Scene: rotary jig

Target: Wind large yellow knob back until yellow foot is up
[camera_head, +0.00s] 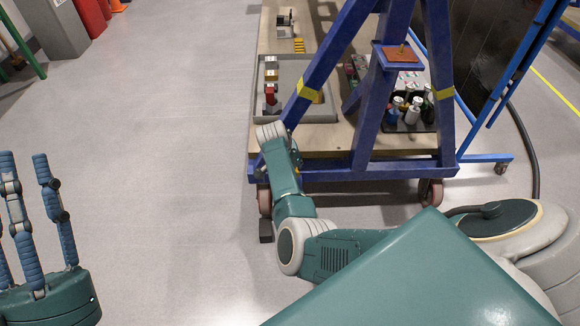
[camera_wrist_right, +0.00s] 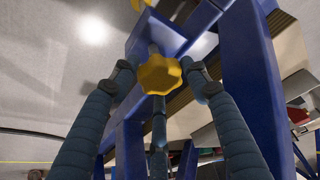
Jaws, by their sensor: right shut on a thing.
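The large yellow knob (camera_wrist_right: 159,74) is a lobed knob on a shaft at the blue frame, in the middle of the right wrist view. My right gripper (camera_wrist_right: 159,82) has its fingers around it, one on each side and a third behind, and is shut on it. In the head view the knob and right fingers are hidden or cannot be made out beyond my right arm. My left gripper (camera_head: 28,172) is at the lower left, fingers spread, empty and away from the frame. I cannot make out the yellow foot; a cut-off yellow piece (camera_wrist_right: 140,4) shows at the right wrist view's top edge.
The blue frame (camera_head: 372,135) stands on castors, with yellow bands on its legs. Behind it a wooden-topped bench (camera_head: 262,40) holds a grey tray (camera_head: 290,65) and a dark crate (camera_head: 408,125) of bottles. An orange-brown plate (camera_head: 400,54) sits on the frame. Floor at left is clear.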

